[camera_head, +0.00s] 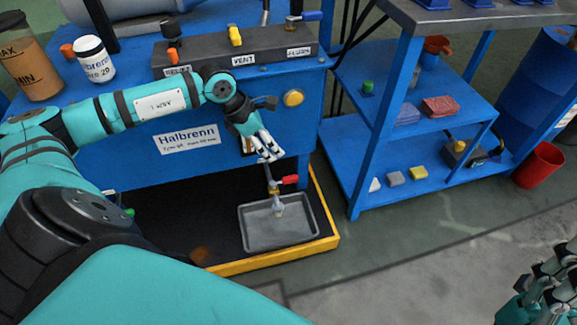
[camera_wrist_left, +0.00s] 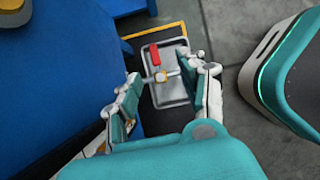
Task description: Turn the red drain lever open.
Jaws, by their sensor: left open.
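The red drain lever (camera_head: 290,180) sticks out to the right from a small brass valve on the drain pipe (camera_head: 268,172), above a grey metal tray (camera_head: 245,241). My left gripper (camera_head: 268,156) reaches down just above the valve, in front of the blue cabinet. In the left wrist view the red lever (camera_wrist_left: 154,54) and brass valve lie beyond the open, empty fingers (camera_wrist_left: 168,92); I see no contact. My right gripper (camera_head: 550,275) is at the lower right edge, far from the valve, its finger opening unclear.
The tray sits in a black bund with a yellow rim (camera_head: 325,243). A panel (camera_head: 236,50) with relief, vent and flush levers tops the blue cabinet (camera_head: 190,165). A blue shelf (camera_head: 405,150) stands to the right. A red bucket (camera_head: 539,164) stands beyond. The floor in front is clear.

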